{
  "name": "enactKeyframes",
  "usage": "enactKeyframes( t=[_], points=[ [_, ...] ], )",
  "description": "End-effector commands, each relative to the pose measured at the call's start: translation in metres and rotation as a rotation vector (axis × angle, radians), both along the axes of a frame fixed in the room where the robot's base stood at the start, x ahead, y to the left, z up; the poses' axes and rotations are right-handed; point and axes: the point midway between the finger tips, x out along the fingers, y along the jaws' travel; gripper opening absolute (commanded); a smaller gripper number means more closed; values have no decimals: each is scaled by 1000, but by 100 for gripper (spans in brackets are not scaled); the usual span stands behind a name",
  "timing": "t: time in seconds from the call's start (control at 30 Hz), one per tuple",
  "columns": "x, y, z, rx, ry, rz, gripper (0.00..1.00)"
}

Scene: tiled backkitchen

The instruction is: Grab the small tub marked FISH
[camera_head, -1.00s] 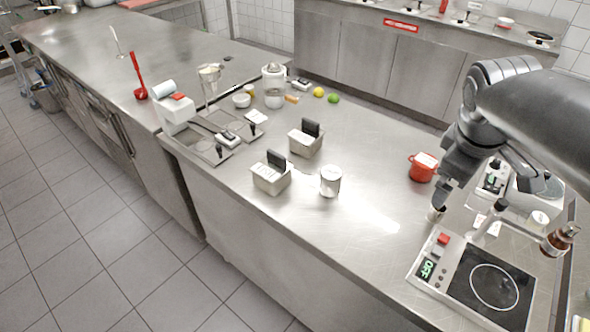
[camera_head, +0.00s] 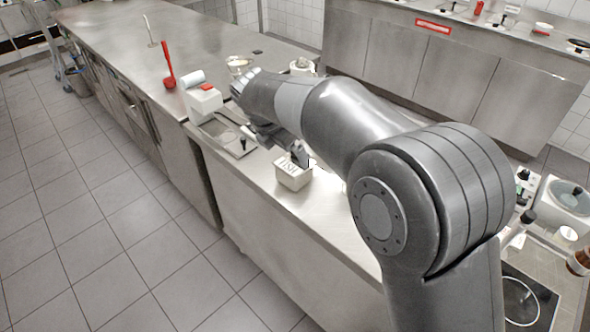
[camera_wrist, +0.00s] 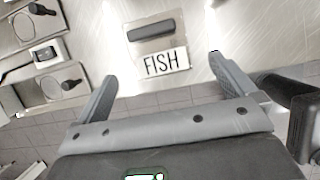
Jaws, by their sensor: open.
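The small tub marked FISH (camera_head: 293,176) is a pale box on the steel counter, its lettered front facing me in the head view. In the wrist view the tub (camera_wrist: 143,62) shows its FISH label and a dark bar on its top. My gripper (camera_wrist: 162,72) is open, with one finger to the left and one to the right of the label in that picture. The tub is not gripped. I cannot tell whether either finger touches it.
A steel appliance with black knobs (camera_wrist: 40,50) lies to the left in the wrist view. A white device (camera_head: 203,101) and a red ladle (camera_head: 169,70) are farther left on the counter. A dark object (camera_wrist: 290,95) is at the right in the wrist view. My arm hides much of the counter.

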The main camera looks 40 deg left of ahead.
Motion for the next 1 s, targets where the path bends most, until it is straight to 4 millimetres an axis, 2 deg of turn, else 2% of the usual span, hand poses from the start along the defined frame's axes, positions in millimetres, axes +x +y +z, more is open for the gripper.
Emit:
enactKeyframes(
  t=[0.3,0.57,0.83,1.0],
  points=[
    [17,1,-43,-5,0,5,100],
    [24,2,-58,-4,1,5,100],
    [41,3,-93,-5,0,4,100],
    [43,4,-98,-2,0,6,100]
  ],
)
